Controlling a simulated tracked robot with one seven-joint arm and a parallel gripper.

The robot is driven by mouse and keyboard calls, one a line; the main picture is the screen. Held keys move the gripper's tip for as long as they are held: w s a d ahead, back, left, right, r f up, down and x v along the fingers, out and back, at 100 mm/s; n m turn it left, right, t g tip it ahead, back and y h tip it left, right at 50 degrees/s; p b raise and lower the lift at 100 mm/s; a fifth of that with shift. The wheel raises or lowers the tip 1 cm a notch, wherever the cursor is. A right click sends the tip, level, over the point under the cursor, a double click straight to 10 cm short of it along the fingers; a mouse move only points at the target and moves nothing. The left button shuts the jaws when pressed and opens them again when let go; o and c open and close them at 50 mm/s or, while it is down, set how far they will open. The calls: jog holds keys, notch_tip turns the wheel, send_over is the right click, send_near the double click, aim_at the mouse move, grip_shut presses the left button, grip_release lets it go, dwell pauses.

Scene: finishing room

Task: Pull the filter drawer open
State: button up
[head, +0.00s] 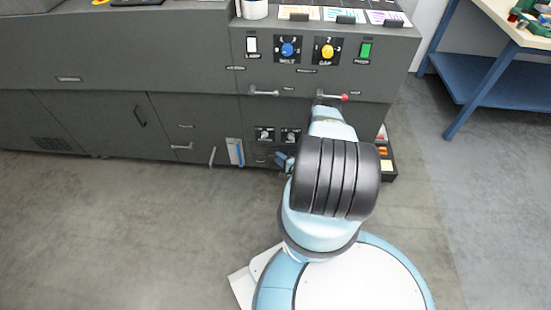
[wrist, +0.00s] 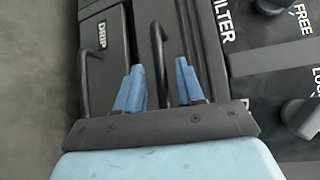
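My gripper (wrist: 160,88) is open, its two blue fingers apart on either side of a dark bar handle (wrist: 158,55) in the wrist view. Gaps show between the handle and both fingers. The handle stands on a dark panel beside the word FILTER, which I take as the filter drawer (wrist: 208,40). In the head view my gripper (head: 284,160) is low at the front of the grey machine, and my arm hides much of that area. I cannot tell from these views whether the drawer is fully shut.
A second bar handle (wrist: 86,80) stands left of my gripper, beside the DRIP label. Knobs (wrist: 300,115) marked with FREE and another word are on the right. A red-tipped lever (head: 333,97) is above my arm. A blue table (head: 500,75) stands right; floor left is clear.

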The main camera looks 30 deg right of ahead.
jog(key=shift+x, duration=1)
jog(key=shift+c, duration=0.4)
grip_shut()
